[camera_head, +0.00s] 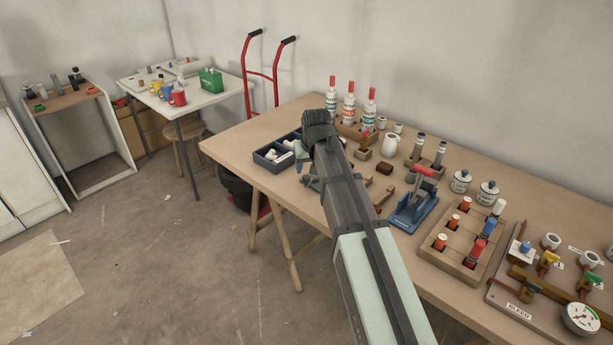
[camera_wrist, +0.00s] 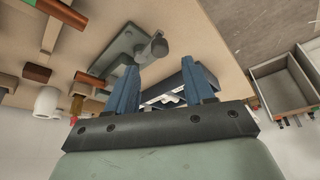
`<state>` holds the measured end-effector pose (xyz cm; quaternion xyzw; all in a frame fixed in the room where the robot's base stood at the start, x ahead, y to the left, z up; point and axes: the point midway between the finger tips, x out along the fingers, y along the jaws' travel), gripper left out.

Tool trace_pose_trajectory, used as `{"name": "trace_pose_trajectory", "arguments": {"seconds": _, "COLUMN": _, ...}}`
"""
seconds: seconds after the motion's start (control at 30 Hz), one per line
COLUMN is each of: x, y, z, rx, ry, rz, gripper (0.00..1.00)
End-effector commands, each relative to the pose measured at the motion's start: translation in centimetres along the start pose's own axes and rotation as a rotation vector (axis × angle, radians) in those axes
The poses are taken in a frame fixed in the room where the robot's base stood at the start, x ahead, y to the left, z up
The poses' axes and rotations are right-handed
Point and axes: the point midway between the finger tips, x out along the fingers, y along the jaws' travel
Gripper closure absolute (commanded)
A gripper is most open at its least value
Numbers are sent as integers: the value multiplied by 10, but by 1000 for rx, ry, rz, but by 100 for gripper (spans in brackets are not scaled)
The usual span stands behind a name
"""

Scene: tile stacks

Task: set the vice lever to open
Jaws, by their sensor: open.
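A grey-green metal fixture, which looks like the vice (camera_wrist: 122,48), is on the table in the wrist view. A grey rounded part (camera_wrist: 157,47) stands out from it near my fingertips; I cannot tell whether this is the lever or which way the lever is set. My gripper (camera_wrist: 160,68) is open, its two blue fingers apart with nothing visibly held between them.
A dark blue bin (camera_head: 270,161) with white pieces lies left of my arm. Bottles (camera_head: 348,104), a white mug (camera_head: 390,145) and wooden blocks stand behind and right. A wooden rack (camera_head: 463,234) and a valve board (camera_head: 520,310) fill the right of the table (camera_head: 236,146).

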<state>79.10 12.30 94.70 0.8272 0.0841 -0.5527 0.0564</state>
Motion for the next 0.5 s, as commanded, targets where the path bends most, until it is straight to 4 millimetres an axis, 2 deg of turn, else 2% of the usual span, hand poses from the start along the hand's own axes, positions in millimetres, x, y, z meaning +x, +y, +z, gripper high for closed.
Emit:
{"name": "trace_pose_trajectory", "arguments": {"seconds": 0.2, "x": 34, "y": 0, "z": 0, "rx": 0, "ry": -2, "rz": 0, "gripper": 47}}
{"name": "trace_pose_trajectory", "arguments": {"seconds": 0.5, "x": 62, "y": 0, "z": 0, "rx": 1, "ry": -1, "rz": 0, "gripper": 47}}
